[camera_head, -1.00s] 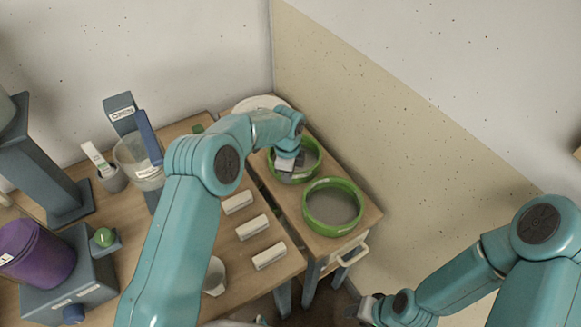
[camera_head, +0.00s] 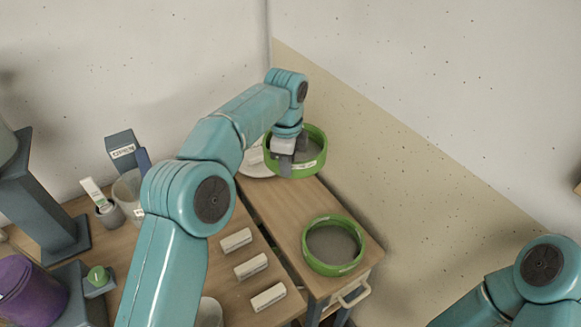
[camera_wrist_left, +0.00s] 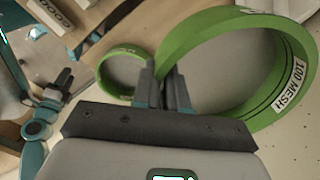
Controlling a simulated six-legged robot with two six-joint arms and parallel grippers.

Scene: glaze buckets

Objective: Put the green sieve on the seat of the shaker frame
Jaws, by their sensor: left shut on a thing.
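My left gripper (camera_head: 287,163) is shut on the rim of a green sieve (camera_head: 322,150) and holds it raised over the far end of the narrow wooden top. In the left wrist view this sieve (camera_wrist_left: 292,90) bears the label "100 MESH", and the fingers (camera_wrist_left: 165,88) pinch its near-left rim. A second green sieve (camera_head: 333,246) lies flat on the near end of the wooden top; it also shows in the left wrist view (camera_wrist_left: 122,72). My right gripper (camera_wrist_left: 60,80) shows small in the left wrist view, its jaws unclear. I cannot surely make out the shaker frame.
A white round dish (camera_head: 256,170) is partly hidden behind the held sieve. Several white blocks (camera_head: 250,266) lie on the worktable at left. A purple bucket (camera_head: 30,290) and a dark blue stand (camera_head: 45,200) are at far left. The narrow top (camera_head: 280,205) is clear between the sieves.

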